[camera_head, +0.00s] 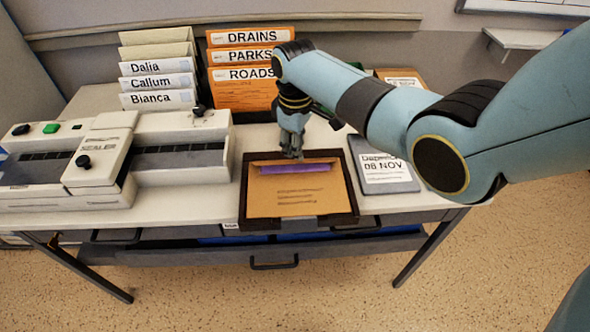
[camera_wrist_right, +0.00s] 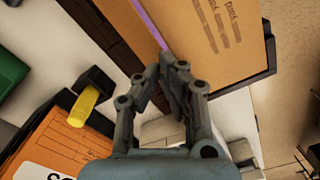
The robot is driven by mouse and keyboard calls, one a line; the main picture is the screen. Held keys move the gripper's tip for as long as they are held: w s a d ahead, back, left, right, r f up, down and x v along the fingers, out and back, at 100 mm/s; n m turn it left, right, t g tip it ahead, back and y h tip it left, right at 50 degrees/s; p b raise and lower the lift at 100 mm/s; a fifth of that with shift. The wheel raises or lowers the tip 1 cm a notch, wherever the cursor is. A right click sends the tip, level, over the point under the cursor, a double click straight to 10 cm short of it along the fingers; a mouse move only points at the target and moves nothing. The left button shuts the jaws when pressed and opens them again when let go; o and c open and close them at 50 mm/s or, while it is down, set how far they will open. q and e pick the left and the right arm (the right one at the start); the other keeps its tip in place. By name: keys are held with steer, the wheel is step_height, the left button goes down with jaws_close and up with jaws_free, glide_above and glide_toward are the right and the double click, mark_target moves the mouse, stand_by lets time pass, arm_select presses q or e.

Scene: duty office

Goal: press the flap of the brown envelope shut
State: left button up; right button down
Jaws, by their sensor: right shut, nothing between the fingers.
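The brown envelope (camera_head: 300,197) lies in a dark tray (camera_head: 247,205) on the table. A purple strip (camera_head: 293,169) shows near its far edge. In the right wrist view the envelope (camera_wrist_right: 222,40) shows at the top, with the purple strip (camera_wrist_right: 150,22) along its left part. My right gripper (camera_head: 291,155) points down over the far edge of the envelope. Its fingers are shut and empty; in the right wrist view the fingertips (camera_wrist_right: 172,62) are together by the envelope's edge. I cannot tell whether they touch it. My left gripper is not in view.
A white sealer machine (camera_head: 160,160) stands at the left. Name folders (camera_head: 155,82) and orange files (camera_head: 240,95) stand behind the tray. A grey date board (camera_head: 385,165) lies to its right. A stamp with a yellow handle (camera_wrist_right: 88,100) shows in the right wrist view.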

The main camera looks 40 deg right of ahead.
mark_target(295, 162)
steer(key=shift+f+b, duration=1.5)
steer(key=shift+f, duration=0.75)
steer(key=shift+r, duration=0.1)
step_height(295, 162, up, 9)
steer(key=p, duration=0.9)
steer(key=shift+p, duration=0.3)
